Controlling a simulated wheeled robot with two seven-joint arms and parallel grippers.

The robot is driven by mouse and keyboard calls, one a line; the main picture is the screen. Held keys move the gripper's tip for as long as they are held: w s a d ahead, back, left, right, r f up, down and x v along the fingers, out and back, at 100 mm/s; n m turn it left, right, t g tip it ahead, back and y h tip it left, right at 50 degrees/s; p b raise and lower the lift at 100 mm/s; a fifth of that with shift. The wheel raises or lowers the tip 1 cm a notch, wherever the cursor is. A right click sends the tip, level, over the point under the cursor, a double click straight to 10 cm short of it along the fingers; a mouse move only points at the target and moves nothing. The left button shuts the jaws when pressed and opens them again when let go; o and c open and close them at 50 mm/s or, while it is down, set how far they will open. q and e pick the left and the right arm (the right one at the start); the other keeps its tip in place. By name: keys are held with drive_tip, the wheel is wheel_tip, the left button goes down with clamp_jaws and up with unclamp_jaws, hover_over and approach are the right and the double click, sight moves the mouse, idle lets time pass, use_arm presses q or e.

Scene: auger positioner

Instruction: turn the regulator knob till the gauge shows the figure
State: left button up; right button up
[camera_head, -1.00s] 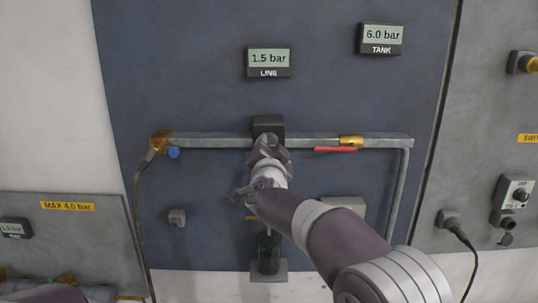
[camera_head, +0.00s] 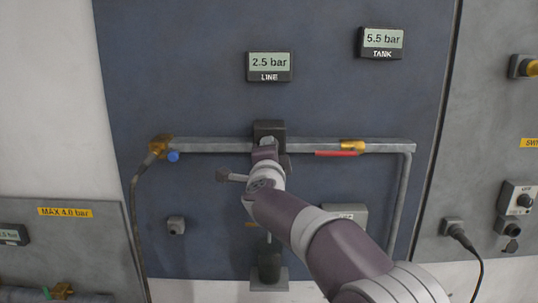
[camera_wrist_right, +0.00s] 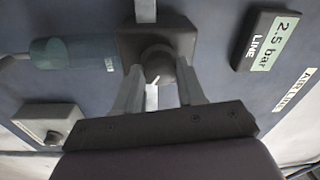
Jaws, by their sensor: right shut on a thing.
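The regulator is a dark block (camera_head: 268,129) on the horizontal pipe; its round knob (camera_wrist_right: 157,66) shows in the right wrist view with a white pointer mark. My right gripper (camera_wrist_right: 158,92) is shut on the knob, one finger on each side. In the head view my right gripper (camera_head: 266,155) and wrist hide most of the knob. The LINE gauge (camera_head: 269,66) above the regulator reads 2.5 bar, and it reads the same in the right wrist view (camera_wrist_right: 266,42). The TANK gauge (camera_head: 381,42) reads 5.5 bar. My left gripper is not in view.
A red-handled valve (camera_head: 336,153) lies along the pipe right of the regulator. A brass fitting (camera_head: 160,146) with a blue knob and hose is at left. A dark bowl (camera_wrist_right: 68,53) hangs from the regulator. A yellow label (camera_head: 65,212) reads MAX 4.0 bar.

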drive_tip(key=shift+r, duration=0.25)
drive_tip(key=o, duration=0.8)
drive_tip(key=shift+o, duration=1.3)
drive_tip(key=shift+d+f, duration=0.1)
drive_tip(key=shift+f, duration=0.1)
drive_tip(key=s+b, duration=0.4)
drive_tip(key=s, duration=0.8)
drive_tip(key=shift+s+a+f, duration=0.2)
drive_tip(key=shift+s+f, duration=0.05)
drive_tip(key=shift+s, duration=0.05)
drive_tip(key=shift+a, duration=0.1)
